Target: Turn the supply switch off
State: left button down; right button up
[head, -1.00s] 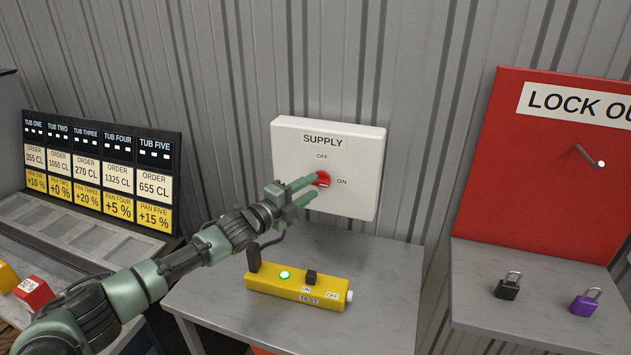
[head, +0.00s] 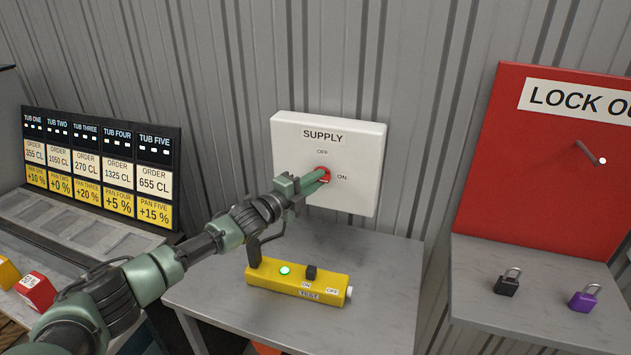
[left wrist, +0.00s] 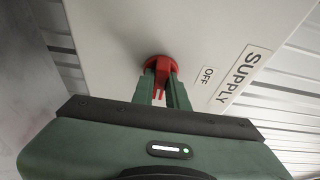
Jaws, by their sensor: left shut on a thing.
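The white supply box (head: 357,152) is on the corrugated wall, marked SUPPLY, with OFF above the switch and ON to its right. The red supply switch (head: 325,171) is at the middle of the box, partly hidden by my fingers. My left gripper (head: 318,177) reaches it from the lower left and is shut on its handle. In the left wrist view, the red switch (left wrist: 159,65) sits between the two green fingers of my left gripper (left wrist: 160,88). Which label the handle points to is hard to tell. My right gripper is not in view.
A yellow tester (head: 298,284) with a lit green lamp lies on the grey table (head: 385,270) below the box. A red lockout board (head: 545,175) stands at right, with a black padlock (head: 507,286) and a purple padlock (head: 584,300) before it.

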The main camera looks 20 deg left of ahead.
pick_arm(q)
jog(key=n+b, duration=0.2)
jog(key=f+n+t+b, duration=0.1)
jog(key=n+b, duration=0.1)
jog(key=b, duration=0.1)
jog(key=shift+t, duration=0.3)
jog(key=n+t+b, duration=0.1)
jog(key=n, duration=0.2)
jog(key=n+t+b, duration=0.1)
jog(key=n+b, duration=0.1)
jog(key=shift+d+n+y, duration=0.15)
jog(key=shift+n+y, duration=0.25)
jog(key=n+y, duration=0.2)
jog(key=n, duration=0.2)
jog(key=n+t+y+b, duration=0.1)
jog(key=n+y, duration=0.1)
jog(key=n, duration=0.2)
jog(key=n+t+y, duration=0.1)
jog(key=n, duration=0.3)
jog(key=shift+d+r+y, duration=0.1)
jog(key=shift+d+y, duration=0.05)
jog(key=shift+y, duration=0.25)
jog(key=shift+n, duration=0.5)
jog(key=c, duration=1.4)
grip_release()
